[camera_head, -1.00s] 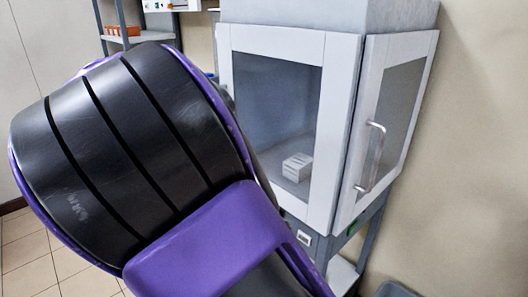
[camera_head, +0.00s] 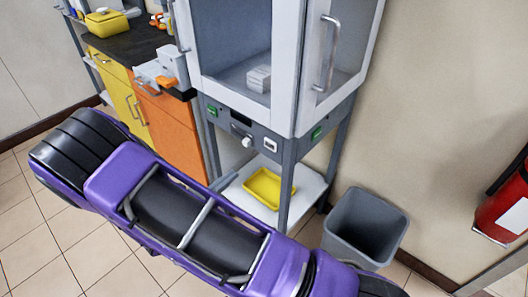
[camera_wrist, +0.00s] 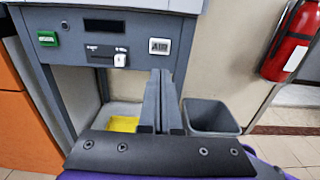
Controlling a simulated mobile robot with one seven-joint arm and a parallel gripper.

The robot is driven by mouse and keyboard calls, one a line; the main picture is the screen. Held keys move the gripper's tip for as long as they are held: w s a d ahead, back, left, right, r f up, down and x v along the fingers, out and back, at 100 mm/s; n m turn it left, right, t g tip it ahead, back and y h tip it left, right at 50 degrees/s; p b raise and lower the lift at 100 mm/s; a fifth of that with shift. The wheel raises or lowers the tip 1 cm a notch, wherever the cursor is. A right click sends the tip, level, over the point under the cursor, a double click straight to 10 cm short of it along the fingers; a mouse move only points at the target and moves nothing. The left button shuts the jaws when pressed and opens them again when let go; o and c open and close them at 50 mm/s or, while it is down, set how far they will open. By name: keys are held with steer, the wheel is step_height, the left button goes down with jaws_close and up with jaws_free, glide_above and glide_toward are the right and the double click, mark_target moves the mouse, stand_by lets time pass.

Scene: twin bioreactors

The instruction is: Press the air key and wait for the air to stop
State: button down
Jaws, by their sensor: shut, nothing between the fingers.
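The air key is a white square button marked AIR (camera_wrist: 159,46) on the grey front panel under the glass-fronted cabinet. It also shows in the head view as a small pale square (camera_head: 270,145). My gripper (camera_wrist: 160,73) is shut and empty. In the wrist view its fingertips appear just below the air key; I see no contact, and the exact gap cannot be told. A dark display (camera_wrist: 104,26), a white knob (camera_wrist: 120,60) and a green switch (camera_wrist: 47,39) are to the left of the key.
A yellow tray (camera_head: 266,188) lies on the shelf below the panel. A grey bin (camera_head: 366,228) stands right of the stand, and a red extinguisher (camera_head: 508,205) hangs on the right wall. Orange and yellow cabinets (camera_head: 170,125) stand to the left. A white block sits inside the glass cabinet.

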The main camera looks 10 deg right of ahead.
mark_target(269, 144)
steer(key=shift+w, duration=0.1)
steer(key=b+x, duration=0.1)
steer(key=x, duration=1.1)
steer(key=shift+w+d, duration=0.15)
steer(key=shift+d, duration=0.2)
steer(key=shift+w+d, duration=0.35)
steer(key=shift+d, duration=0.15)
steer(key=shift+x, duration=0.85)
steer(key=shift+r, duration=0.15)
steer(key=shift+s+a, duration=0.15)
steer(key=shift+a, duration=0.25)
steer(key=p+v, duration=0.1)
steer(key=v, duration=1.3)
